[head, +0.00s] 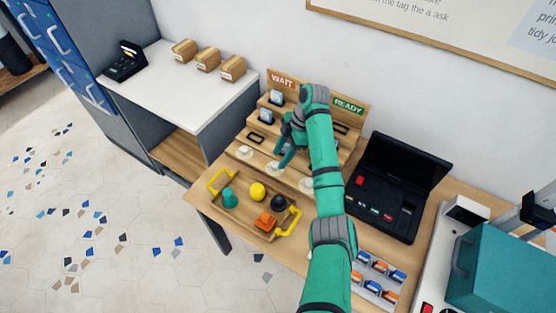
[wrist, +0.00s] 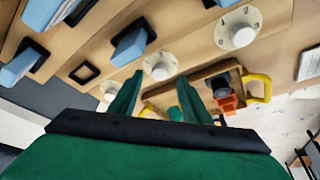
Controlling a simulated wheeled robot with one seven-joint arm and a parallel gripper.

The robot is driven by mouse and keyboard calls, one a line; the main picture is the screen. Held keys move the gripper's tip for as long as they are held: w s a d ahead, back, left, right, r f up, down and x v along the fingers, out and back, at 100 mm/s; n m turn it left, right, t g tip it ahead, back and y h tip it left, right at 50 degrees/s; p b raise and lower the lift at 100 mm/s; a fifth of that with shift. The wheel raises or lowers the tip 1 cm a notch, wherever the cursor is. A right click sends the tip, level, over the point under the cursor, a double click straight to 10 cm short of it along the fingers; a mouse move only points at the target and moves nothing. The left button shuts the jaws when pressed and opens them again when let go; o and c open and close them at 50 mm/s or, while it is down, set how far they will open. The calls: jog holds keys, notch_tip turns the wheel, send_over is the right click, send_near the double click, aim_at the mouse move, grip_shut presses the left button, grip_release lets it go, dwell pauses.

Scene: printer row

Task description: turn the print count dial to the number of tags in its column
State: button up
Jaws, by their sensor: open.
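A stepped wooden rack with WAIT (head: 282,81) and READY (head: 348,106) signs holds blue tags (head: 266,116) in some framed slots; one slot (head: 254,137) is empty. My arm hides part of the rack. White round dials sit along its front: left (head: 245,152), middle (head: 272,168) and right (head: 306,184). The wrist view shows three dials, the middle one (wrist: 160,67) ahead between my fingers, plus blue tags (wrist: 132,42) and an empty slot (wrist: 85,72). My gripper (wrist: 158,98) is open and empty, apart from the dials.
A wooden tray with yellow handles (head: 220,180) holds several coloured knobbed pieces in front of the rack. A black open case (head: 395,190) stands to the right. A white counter (head: 170,80) with small boxes lies left. Orange and blue items (head: 379,275) lie near my arm.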

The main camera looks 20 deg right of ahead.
aim_at(276, 164)
jog(key=shift+x, duration=1.55)
jog(key=c, duration=1)
jog(key=shift+c, duration=0.2)
